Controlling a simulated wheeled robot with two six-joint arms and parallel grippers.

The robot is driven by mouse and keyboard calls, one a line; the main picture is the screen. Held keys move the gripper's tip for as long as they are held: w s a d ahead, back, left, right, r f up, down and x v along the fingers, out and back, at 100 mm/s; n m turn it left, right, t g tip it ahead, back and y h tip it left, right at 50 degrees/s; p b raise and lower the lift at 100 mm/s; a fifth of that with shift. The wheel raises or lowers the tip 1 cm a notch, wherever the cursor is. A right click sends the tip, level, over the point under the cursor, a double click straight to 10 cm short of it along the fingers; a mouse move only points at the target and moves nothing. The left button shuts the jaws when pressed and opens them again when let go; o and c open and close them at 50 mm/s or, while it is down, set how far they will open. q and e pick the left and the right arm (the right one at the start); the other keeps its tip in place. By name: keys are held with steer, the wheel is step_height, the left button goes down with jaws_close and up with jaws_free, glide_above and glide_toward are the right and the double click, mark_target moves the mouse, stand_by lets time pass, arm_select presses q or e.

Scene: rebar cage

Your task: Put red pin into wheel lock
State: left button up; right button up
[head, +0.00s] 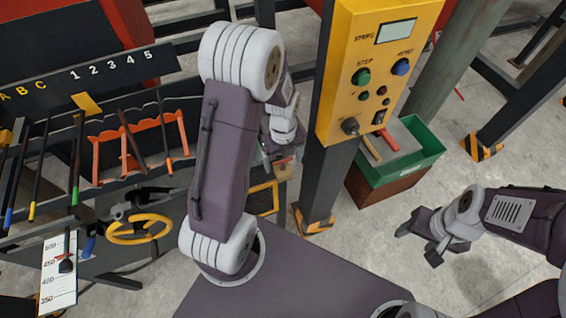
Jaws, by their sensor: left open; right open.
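The yellow control box (376,70) is on a dark post (324,175). A black rack (150,140) with orange holders and several rods fills the left. A white scale board (60,275) is at the lower left. Concrete floor (350,255) is clear around my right gripper.

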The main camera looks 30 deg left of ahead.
mark_target(283, 162)
arm_select(q)
steer(key=f, duration=0.2)
steer(key=shift+s+d+f, duration=0.1)
steer(key=shift+s+f, duration=0.2)
steer(key=shift+f, duration=0.1)
steer(key=shift+w+f, duration=0.25)
steer(key=shift+f, duration=0.1)
steer(key=shift+s+r, duration=0.1)
steer(key=shift+s, duration=0.05)
steer(key=c, duration=1.4)
steer(key=shift+r, duration=0.1)
steer(key=shift+c, duration=0.7)
